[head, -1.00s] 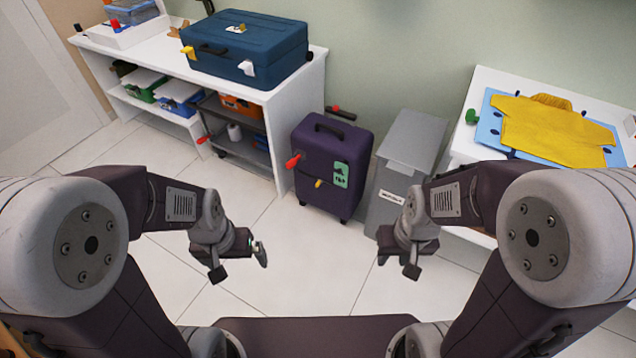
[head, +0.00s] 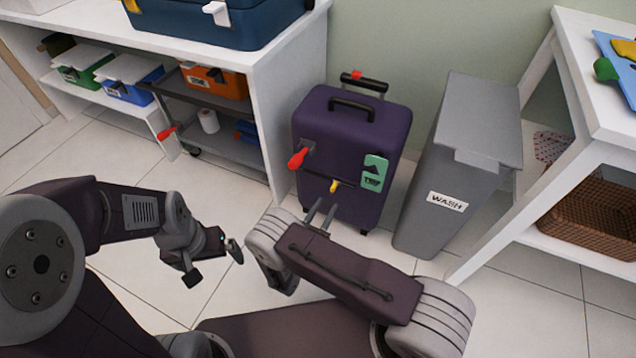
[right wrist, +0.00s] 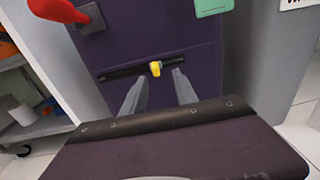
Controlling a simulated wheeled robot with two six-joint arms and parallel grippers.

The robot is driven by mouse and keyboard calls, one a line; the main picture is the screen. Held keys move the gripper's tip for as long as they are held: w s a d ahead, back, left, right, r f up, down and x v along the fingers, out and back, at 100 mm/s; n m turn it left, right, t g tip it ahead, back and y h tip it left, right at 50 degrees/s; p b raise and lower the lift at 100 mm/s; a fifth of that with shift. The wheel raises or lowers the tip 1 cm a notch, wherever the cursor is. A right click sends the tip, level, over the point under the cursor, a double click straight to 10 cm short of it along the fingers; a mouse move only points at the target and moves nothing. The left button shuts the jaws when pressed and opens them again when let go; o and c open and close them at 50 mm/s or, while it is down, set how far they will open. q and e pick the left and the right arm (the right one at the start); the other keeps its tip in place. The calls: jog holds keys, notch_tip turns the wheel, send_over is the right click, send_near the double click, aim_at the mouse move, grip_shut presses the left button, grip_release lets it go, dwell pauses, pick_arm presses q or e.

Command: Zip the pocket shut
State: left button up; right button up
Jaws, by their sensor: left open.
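The purple suitcase (head: 350,125) stands upright on the floor between the white shelf and a grey bin. A yellow zip pull (head: 335,186) is on its front; it also shows in the right wrist view (right wrist: 155,68), about midway along a dark horizontal pocket slit (right wrist: 120,73). My right gripper (head: 320,205) is open, its fingers pointing at the suitcase front just below the pull. In the right wrist view its two fingers (right wrist: 161,77) stand apart on either side below the pull, with nothing between them. My left gripper (head: 215,262) is open and empty over the floor at left.
A red handle (head: 298,157) sticks out of the suitcase front at left; a green tag (head: 375,170) hangs at right. The grey bin (head: 435,180) marked WASH stands close on the right. The white shelf (head: 275,75) is on the left.

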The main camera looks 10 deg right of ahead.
aim_at(332, 191)
jog(key=shift+n+t, duration=0.3)
jog(key=b+x, duration=0.1)
jog(key=x, duration=0.1)
jog(key=b+x, duration=0.2)
jog(key=x, duration=0.1)
jog(key=f+b+x, duration=0.1)
jog(key=x, duration=0.2)
jog(key=shift+w+a, duration=0.2)
jog(key=shift+a, duration=0.15)
jog(key=shift+w+d+r, duration=0.25)
jog(key=shift+w, duration=0.1)
grip_shut()
dwell(0.5)
